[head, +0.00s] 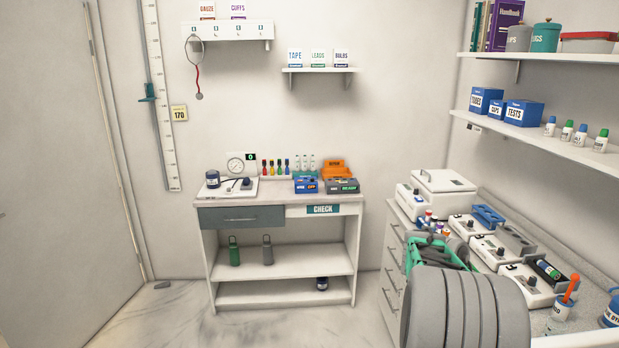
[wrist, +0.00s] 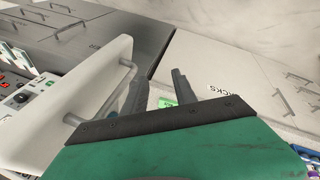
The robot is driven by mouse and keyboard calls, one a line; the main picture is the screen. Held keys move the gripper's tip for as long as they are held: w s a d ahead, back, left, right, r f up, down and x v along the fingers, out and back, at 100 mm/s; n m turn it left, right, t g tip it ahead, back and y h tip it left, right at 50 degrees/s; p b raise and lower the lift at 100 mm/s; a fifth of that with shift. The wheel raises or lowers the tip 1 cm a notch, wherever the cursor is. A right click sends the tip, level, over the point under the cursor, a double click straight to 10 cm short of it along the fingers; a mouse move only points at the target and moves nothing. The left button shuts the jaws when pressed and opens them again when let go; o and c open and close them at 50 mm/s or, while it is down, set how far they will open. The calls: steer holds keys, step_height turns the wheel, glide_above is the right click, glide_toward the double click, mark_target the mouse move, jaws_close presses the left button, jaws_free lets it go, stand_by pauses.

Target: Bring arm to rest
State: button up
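My gripper has a green body and two dark grey fingers. In the wrist view the fingers (wrist: 159,90) stand apart with nothing between them. In the head view the green part of my gripper (head: 435,250) shows at the lower right, over the right-hand counter. My thick grey arm links hide part of it there, and its fingertips are hard to make out.
The right-hand counter (head: 590,297) carries several white devices, vials and bottles close to my arm. Shelves (head: 546,140) with boxes and bottles hang above it. The check table (head: 284,200) stands against the back wall. Open floor (head: 175,305) lies to the left.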

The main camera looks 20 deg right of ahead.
steer(key=w+a+f+n+t+y+b, duration=0.15)
steer(key=a+n, duration=0.45)
steer(key=a, duration=0.7)
steer(key=w+a+f+n+t+y, duration=0.1)
steer(key=a+n+t, duration=0.35)
steer(key=a, duration=0.95)
steer(key=a+r+n+t+b, duration=0.1)
steer(key=a+r+n, duration=0.4)
steer(key=a, duration=0.5)
steer(key=shift+w+a+r+t, duration=0.25)
steer(key=shift+r+t, duration=0.15)
steer(key=shift+r, duration=0.2)
steer(key=shift+a, duration=0.1)
